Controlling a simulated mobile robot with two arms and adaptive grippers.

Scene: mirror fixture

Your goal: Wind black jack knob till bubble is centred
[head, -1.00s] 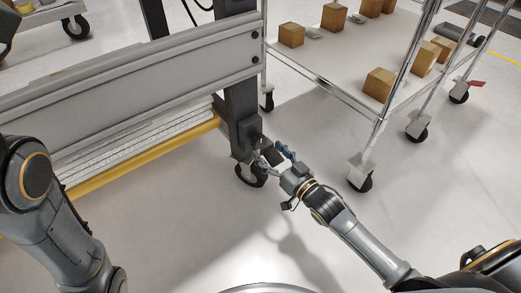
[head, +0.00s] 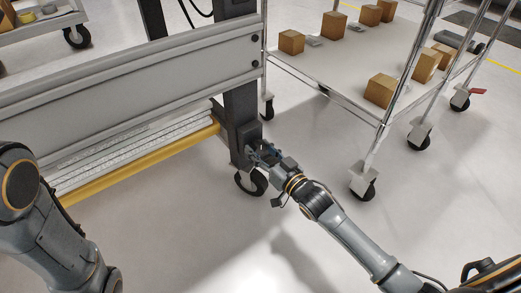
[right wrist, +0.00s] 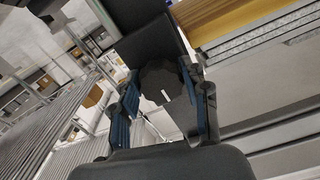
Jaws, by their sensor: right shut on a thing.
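The black jack knob (right wrist: 160,82) shows in the right wrist view, with a scalloped rim and a small white mark. It sits between the two blue-padded fingers of my right gripper (right wrist: 163,108), which is shut on it. In the head view my right gripper (head: 262,154) is at the lower end of the dark fixture leg (head: 242,118), just above the caster, and hides the knob there. My left arm (head: 50,230) comes in from the left, but its gripper is out of view. No bubble level can be made out in either view.
A black caster (head: 251,183) stands under the leg. A wire cart (head: 330,62) with several cardboard boxes is at the right, its near caster (head: 362,185) close to my right forearm. A yellow rail (head: 140,158) runs left of the leg. The floor in front is clear.

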